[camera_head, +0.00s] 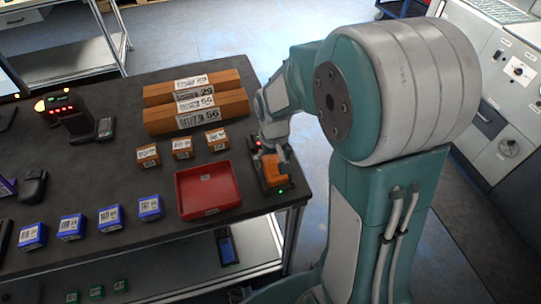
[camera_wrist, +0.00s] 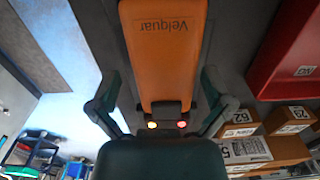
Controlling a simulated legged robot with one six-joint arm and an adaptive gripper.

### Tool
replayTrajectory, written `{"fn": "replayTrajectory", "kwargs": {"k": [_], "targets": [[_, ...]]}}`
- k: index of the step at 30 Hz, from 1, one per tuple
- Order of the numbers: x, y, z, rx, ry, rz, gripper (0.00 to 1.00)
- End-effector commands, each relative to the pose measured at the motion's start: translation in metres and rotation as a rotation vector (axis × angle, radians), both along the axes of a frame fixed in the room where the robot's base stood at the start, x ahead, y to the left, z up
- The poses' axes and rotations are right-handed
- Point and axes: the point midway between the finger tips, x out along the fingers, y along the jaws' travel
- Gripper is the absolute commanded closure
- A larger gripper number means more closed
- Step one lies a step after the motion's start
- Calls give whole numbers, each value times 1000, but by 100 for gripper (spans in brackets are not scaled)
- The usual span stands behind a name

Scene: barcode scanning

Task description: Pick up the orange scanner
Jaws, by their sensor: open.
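The orange scanner (camera_head: 271,170) lies at the right edge of the dark table, to the right of the red tray (camera_head: 208,190). Dark parts with a red light and a green light show at its ends. In the wrist view the scanner's orange body (camera_wrist: 162,55) bears the word "Velquar" and runs down the middle. My gripper (camera_wrist: 161,82) is open, with one finger on each side of the scanner. Gaps seem to show beside it; I cannot tell whether either finger touches it. In the head view my gripper (camera_head: 273,150) is right over the scanner and partly hides it.
Small orange boxes (camera_head: 182,148) and long stacked boxes (camera_head: 197,100) stand behind the tray. Several blue boxes (camera_head: 110,216) line the front left. A dark device with lights (camera_head: 68,115) stands at the far left. Floor lies beyond the table's right edge.

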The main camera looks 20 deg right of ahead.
Motion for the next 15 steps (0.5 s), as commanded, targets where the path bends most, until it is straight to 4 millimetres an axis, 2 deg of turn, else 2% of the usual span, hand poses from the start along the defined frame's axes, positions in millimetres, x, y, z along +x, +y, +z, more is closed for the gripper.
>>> {"fn": "replayTrajectory", "kwargs": {"k": [8,9,10,11,12,14,15], "targets": [[0,0,-6,0,-1,1,0],[0,0,-6,0,-1,1,9],[0,0,-6,0,-1,1,22],[0,0,-6,0,-1,1,36],[0,0,-5,0,-1,1,53],[0,0,-5,1,0,1,80],[0,0,-6,1,0,1,87]]}}
